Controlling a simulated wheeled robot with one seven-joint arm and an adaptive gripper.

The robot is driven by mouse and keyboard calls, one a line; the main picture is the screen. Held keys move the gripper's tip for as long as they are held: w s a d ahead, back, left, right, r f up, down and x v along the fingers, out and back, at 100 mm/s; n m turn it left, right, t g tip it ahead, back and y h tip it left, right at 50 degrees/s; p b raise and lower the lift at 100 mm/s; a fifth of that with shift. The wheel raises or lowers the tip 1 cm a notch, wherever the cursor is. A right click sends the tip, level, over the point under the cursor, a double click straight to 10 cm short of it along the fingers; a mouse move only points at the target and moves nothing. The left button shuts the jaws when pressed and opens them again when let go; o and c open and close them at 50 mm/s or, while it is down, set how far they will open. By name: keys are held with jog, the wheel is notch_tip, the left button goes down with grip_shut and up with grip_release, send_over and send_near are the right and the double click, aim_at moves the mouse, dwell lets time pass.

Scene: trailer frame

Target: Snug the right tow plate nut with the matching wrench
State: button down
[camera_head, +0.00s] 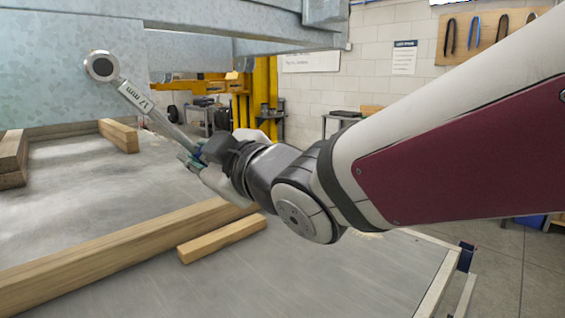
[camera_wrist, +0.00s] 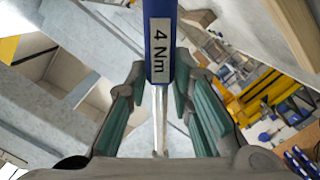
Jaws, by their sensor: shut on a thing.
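A wrench (camera_head: 150,108) with a round head and a label that reads 17 mm upside down slants up and left from my gripper (camera_head: 198,160). Its round head (camera_head: 102,66) lies in front of the galvanized steel frame (camera_head: 55,90). Any nut there is hidden by the head, and I cannot tell whether the head is seated on one. In the wrist view the blue handle (camera_wrist: 159,40) with a 4 Nm label runs between the teal-padded fingers of my gripper (camera_wrist: 158,95). My gripper is shut on the wrench.
Timber beams (camera_head: 110,255) and a shorter block (camera_head: 222,238) lie on the grey table (camera_head: 330,270) below my arm. More wood blocks (camera_head: 118,135) sit under the frame. A yellow post (camera_head: 265,95) and a wall rack of pliers (camera_head: 485,32) stand behind.

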jog(key=r+n, duration=0.1)
jog(key=w+d+r+n, duration=0.1)
jog(key=r, duration=0.1)
jog(key=w+d+r+n, duration=0.1)
jog(key=shift+w+d+r+t, duration=0.15)
jog(key=shift+w+r+t, duration=0.1)
jog(key=shift+t, duration=0.15)
jog(key=shift+s+a+f+m+b, duration=0.2)
jog(key=shift+s+a+f+m, duration=0.1)
jog(key=shift+f, duration=0.3)
jog(key=shift+s+a+f+m+b, duration=0.2)
jog(key=shift+s+f+m, duration=0.1)
jog(key=shift+f, duration=0.3)
jog(key=shift+a+f, duration=0.1)
jog(key=shift+s+a+f+m+g+b, duration=0.2)
jog(key=shift+s+a+f+m+b, duration=0.2)
jog(key=shift+f, duration=0.1)
jog(key=shift+s+a+f+m+g+b, duration=0.25)
jog(key=shift+s+f+m, duration=0.15)
jog(key=shift+f, duration=0.1)
